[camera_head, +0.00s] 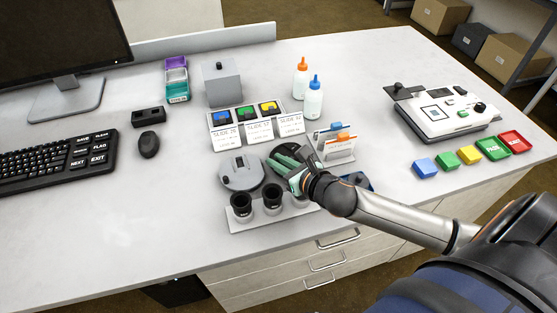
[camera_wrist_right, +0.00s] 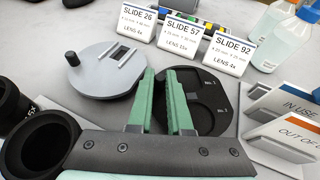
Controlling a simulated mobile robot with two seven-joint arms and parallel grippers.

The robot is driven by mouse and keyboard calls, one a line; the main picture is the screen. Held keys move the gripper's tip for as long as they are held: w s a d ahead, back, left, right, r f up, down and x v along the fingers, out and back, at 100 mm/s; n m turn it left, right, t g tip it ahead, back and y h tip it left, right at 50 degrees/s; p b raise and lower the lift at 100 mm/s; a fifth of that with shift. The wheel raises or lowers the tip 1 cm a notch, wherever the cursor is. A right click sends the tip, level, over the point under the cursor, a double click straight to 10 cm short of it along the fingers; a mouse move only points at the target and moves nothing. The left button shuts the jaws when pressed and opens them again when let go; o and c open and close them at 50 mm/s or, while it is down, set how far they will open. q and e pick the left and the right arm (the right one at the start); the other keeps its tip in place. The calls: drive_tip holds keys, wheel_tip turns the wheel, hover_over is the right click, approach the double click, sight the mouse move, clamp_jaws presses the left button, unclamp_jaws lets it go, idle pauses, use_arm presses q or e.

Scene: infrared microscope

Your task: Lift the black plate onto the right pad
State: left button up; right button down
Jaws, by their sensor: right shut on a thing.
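The black plate (camera_head: 280,151) is a dark disc just right of the grey plate. In the right wrist view the black plate (camera_wrist_right: 208,112) shows round recesses with small white labels. My right gripper (camera_head: 284,163), with green fingers, reaches over the black plate from the lower right. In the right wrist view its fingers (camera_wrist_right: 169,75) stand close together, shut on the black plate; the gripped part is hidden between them. The grey plate (camera_head: 237,172) with a black knob and a slot lies to the left. I cannot make out the right pad under the black plate. My left gripper is not in view.
A rack (camera_head: 257,225) with black lens cylinders stands in front of the plates. Slide cards (camera_head: 262,131) stand behind, and a sign holder (camera_head: 337,150) stands close on the right. Bottles (camera_head: 313,100) are farther back. A white device (camera_head: 450,112) and colored buttons are right.

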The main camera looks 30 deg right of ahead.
drive_tip(key=shift+f, duration=0.1)
idle(0.3)
drive_tip(key=shift+c, duration=1.8)
unclamp_jaws()
drive_tip(key=shift+s, duration=0.1)
drive_tip(key=shift+p+v, duration=0.9)
drive_tip(key=shift+v, duration=0.25)
drive_tip(key=shift+p+v, duration=1.05)
drive_tip(key=shift+v, duration=1.2)
